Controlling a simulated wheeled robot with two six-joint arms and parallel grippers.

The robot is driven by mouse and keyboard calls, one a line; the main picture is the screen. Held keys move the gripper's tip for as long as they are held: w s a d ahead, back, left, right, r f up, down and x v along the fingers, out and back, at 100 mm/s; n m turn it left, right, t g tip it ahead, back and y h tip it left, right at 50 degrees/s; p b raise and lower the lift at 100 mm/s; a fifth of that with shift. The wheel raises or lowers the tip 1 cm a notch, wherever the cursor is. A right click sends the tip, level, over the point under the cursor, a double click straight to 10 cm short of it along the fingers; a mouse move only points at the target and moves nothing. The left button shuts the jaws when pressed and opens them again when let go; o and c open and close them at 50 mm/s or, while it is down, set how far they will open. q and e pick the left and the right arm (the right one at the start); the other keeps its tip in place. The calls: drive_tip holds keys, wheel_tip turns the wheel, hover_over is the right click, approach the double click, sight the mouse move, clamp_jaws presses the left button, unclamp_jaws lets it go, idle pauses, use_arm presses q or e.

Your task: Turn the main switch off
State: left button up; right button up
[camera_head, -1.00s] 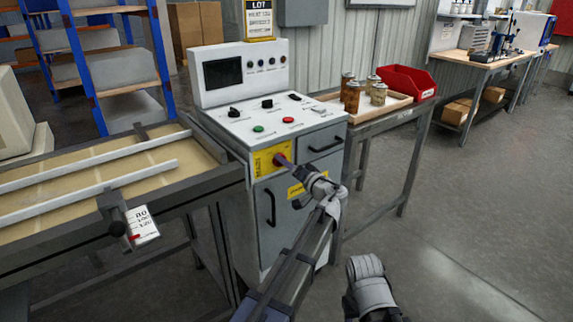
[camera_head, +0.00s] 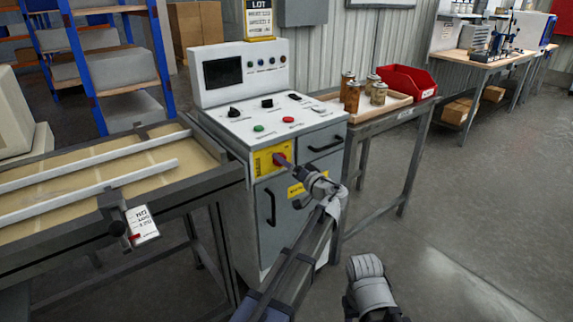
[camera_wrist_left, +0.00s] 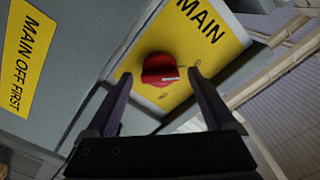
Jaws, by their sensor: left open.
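The main switch is a red rotary knob (camera_head: 279,159) on a yellow plate (camera_head: 264,162) on the front of the grey control cabinet (camera_head: 250,240). In the left wrist view the knob (camera_wrist_left: 160,69) shows a short white mark pointing right, under the word MAIN. My left gripper (camera_head: 288,165) is in front of the knob. Its fingers (camera_wrist_left: 160,76) are open, one on each side of the knob in the picture. I cannot tell whether they touch it. Only part of my right arm shows at the bottom, without its fingers.
A yellow MAIN OFF FIRST label (camera_wrist_left: 28,58) is on the cabinet. Green (camera_head: 258,128) and red (camera_head: 288,119) buttons sit on its top panel. A conveyor table (camera_head: 110,245) stands at left. A side table with jars (camera_head: 352,97) and a red bin (camera_head: 408,82) stands at right.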

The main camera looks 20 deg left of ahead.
use_arm(q)
drive_tip(key=v, duration=0.7)
drive_tip(key=shift+s+d, duration=0.25)
drive_tip(key=shift+d, duration=0.05)
